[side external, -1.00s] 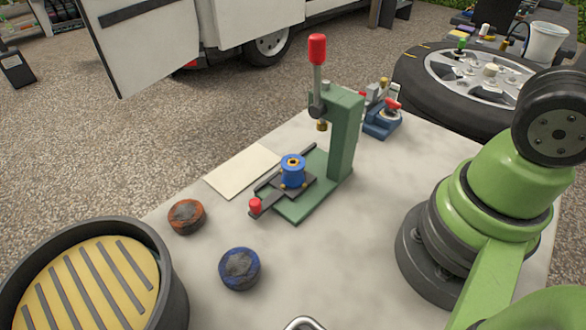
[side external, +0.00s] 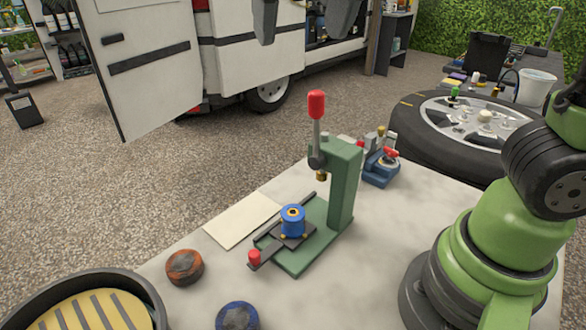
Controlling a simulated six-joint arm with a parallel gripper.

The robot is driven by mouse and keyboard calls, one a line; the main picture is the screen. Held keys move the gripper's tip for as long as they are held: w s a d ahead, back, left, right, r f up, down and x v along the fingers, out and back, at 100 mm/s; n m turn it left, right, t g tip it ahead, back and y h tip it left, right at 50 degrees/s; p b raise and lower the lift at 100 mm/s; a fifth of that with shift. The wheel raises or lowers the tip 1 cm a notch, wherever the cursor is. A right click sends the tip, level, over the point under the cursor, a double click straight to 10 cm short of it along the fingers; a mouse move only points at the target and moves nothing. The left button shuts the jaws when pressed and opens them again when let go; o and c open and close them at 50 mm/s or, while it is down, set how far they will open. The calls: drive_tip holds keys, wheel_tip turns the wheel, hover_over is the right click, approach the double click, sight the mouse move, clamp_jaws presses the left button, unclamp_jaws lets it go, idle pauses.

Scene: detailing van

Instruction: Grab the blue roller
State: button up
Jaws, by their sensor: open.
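The blue roller (side external: 293,223) is a short upright blue cylinder with a yellow ring and a dark hole on top. It sits on a dark plate on the base of the green press (side external: 344,185), in front of its column. My gripper (side external: 306,22) shows only at the top edge, as two dark fingers spread apart with nothing visible between them. In the picture it is far above the roller; its upper part is cut off.
The press's red-topped lever (side external: 316,104) stands upright behind the roller. A red knob (side external: 254,257) is at the plate's front left. A cream sheet (side external: 240,220), a rust-coloured pad (side external: 184,267), a blue pad (side external: 238,317) and a blue vise (side external: 381,168) are around it.

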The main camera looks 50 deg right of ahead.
approach(293, 212)
drive_tip(key=shift+x, duration=5.05)
drive_tip(key=shift+c, duration=0.4)
drive_tip(key=c, duration=1)
drive_tip(key=shift+r, duration=0.15)
drive_tip(key=shift+c, duration=0.2)
